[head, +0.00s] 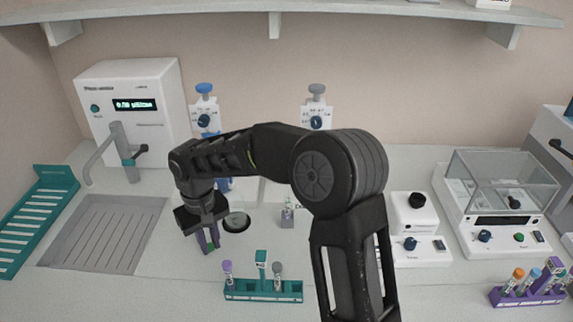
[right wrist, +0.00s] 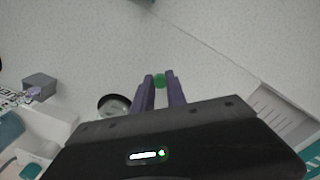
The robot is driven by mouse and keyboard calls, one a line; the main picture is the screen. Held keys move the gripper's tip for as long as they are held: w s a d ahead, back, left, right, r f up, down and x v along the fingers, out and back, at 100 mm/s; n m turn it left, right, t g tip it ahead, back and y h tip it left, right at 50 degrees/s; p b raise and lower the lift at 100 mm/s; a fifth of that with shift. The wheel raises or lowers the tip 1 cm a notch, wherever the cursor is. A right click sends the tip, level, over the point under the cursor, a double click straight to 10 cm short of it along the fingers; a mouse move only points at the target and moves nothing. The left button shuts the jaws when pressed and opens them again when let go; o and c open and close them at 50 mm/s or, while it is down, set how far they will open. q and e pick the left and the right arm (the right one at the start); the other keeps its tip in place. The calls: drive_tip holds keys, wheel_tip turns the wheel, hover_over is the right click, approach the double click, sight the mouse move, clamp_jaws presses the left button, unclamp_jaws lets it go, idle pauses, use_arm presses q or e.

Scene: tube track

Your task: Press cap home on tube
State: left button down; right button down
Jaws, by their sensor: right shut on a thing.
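My right gripper (head: 209,246) points down above the bench, left of centre in the head view. Its purple fingers are shut on a small green cap (right wrist: 159,81), which shows between the fingertips in the right wrist view. No tube shows beneath the cap. A small grey block (head: 287,221) with a clear tube (head: 287,207) standing in it is right of the gripper. The teal rack (head: 262,291) in front holds a purple-capped tube (head: 227,272) and a grey-capped tube (head: 278,276). My left gripper is not in view.
A round dark-rimmed dish (head: 237,222) lies close right of the gripper. A grey drain tray (head: 105,235) is at left, with a teal rack (head: 35,215) beyond it. A purple rack (head: 530,297) of capped tubes and a balance (head: 500,195) stand at right. My right arm hides the middle.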

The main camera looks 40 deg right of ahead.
drive_tip(key=s+d+r+n+p, duration=0.1)
drive_tip(key=d+r+n+p, duration=0.1)
drive_tip(key=d+r, duration=0.3)
drive_tip(key=s+d+r+n+p, duration=0.1)
drive_tip(key=d+r, duration=0.3)
drive_tip(key=d, duration=0.5)
drive_tip(key=s+d+r+n+p, duration=0.1)
drive_tip(key=d+r+n+p, duration=0.2)
drive_tip(key=d, duration=0.4)
drive_tip(key=shift+s+d+r+n, duration=0.15)
drive_tip(key=shift+r+n, duration=0.35)
drive_tip(key=shift+r, duration=0.85)
drive_tip(key=shift+f, duration=0.15)
drive_tip(key=shift+f, duration=0.75)
wheel_tip(320, 180, down, 3)
drive_tip(key=shift+r+b, duration=0.2)
drive_tip(key=shift+b, duration=0.75)
drive_tip(key=shift+f+b, duration=0.3)
drive_tip(key=shift+f, duration=0.35)
drive_tip(key=shift+f, duration=0.3)
